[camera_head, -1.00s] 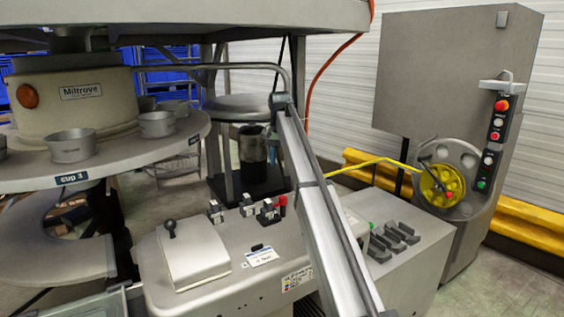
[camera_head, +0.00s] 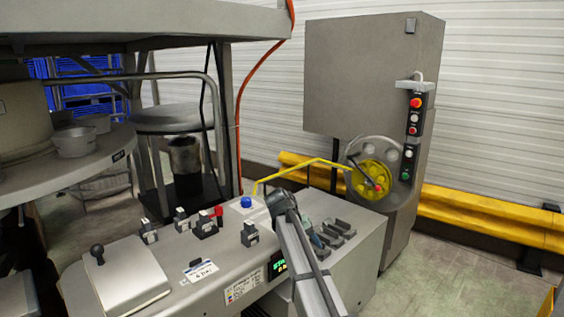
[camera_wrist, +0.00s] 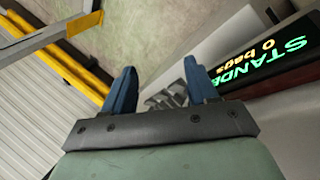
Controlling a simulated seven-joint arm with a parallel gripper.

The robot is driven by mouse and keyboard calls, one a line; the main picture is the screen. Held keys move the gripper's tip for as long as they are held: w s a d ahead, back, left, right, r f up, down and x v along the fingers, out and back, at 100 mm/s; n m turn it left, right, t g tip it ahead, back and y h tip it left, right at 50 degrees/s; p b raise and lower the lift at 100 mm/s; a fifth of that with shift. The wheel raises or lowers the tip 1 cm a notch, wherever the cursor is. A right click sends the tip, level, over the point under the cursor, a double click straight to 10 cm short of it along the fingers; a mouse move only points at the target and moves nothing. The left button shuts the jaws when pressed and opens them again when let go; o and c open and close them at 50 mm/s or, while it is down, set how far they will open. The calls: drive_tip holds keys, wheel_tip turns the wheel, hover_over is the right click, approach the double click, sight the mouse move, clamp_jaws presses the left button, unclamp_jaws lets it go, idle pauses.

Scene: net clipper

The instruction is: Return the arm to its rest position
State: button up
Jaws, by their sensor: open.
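My gripper (camera_wrist: 162,76) shows in the wrist view with its two blue fingers apart and nothing between them. Grey metal parts lie beyond the fingers. A dark display (camera_wrist: 272,52) with green and orange letters is to their right. In the head view my grey arm (camera_head: 304,262) rises from the bottom edge, with its upper bend in front of the grey machine housing (camera_head: 215,262). I cannot make out the fingers clearly there.
The housing carries several small black switches (camera_head: 205,226), a blue button (camera_head: 246,202) and a lidded box (camera_head: 122,277). A grey cabinet (camera_head: 358,85) with a yellow wheel (camera_head: 368,178) stands behind. Yellow rails (camera_head: 480,213) run along the wall. The floor (camera_head: 475,275) at right is clear.

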drive_tip(key=s+d+f+g+y, duration=0.1)
drive_tip(key=s+d+f, duration=0.1)
drive_tip(key=s+f, duration=0.75)
drive_tip(key=s+d+f+g+y, duration=0.1)
drive_tip(key=s+d+f+g, duration=0.3)
drive_tip(key=f, duration=1.1)
drive_tip(key=s+d+f+t+y, duration=0.1)
drive_tip(key=s+f, duration=0.7)
drive_tip(key=f, duration=0.4)
drive_tip(key=s+f+g+y, duration=0.1)
drive_tip(key=s+f, duration=0.3)
drive_tip(key=s, duration=0.7)
drive_tip(key=s+d+f+g+y, duration=0.1)
drive_tip(key=s+f, duration=0.4)
drive_tip(key=s, duration=0.6)
drive_tip(key=s+f+g+y, duration=0.1)
drive_tip(key=s+f, duration=0.4)
drive_tip(key=s, duration=0.7)
drive_tip(key=shift+d+f+m+g, duration=0.15)
drive_tip(key=shift+d+m+g, duration=0.1)
drive_tip(key=shift+m+g, duration=0.05)
